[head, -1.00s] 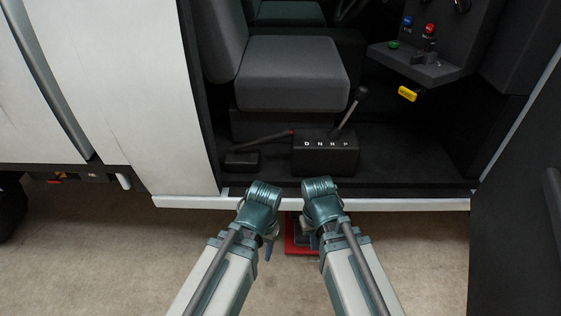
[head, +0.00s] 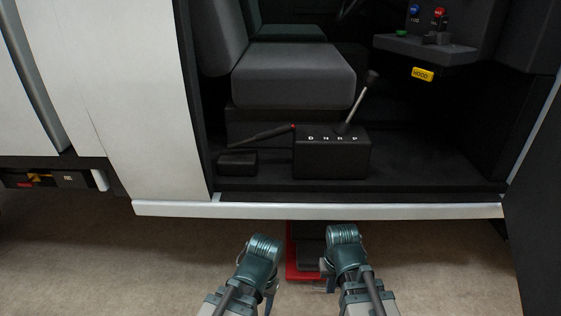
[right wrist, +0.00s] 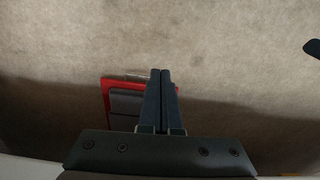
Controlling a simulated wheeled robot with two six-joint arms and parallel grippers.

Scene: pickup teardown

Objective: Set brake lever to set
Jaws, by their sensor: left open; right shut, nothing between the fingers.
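The brake lever (head: 266,136) is a dark bar with a red tip, rising at a low slant to the right from a small black base (head: 237,163) on the cab floor. Its tip ends by the black gear selector box (head: 332,157), marked D N R P. In the head view my left gripper (head: 270,294) points down outside the cab, below the sill; its fingers are partly hidden by its own wrist. My right gripper (head: 328,281) is also below the sill, apart from the lever. In the right wrist view its fingers (right wrist: 160,76) are together and empty.
The white door sill (head: 320,210) runs between my grippers and the cab floor. The gear stick (head: 360,101) stands right of the brake lever, and the grey seat (head: 293,75) is behind. A red and dark object (head: 303,262) lies on the ground between my arms.

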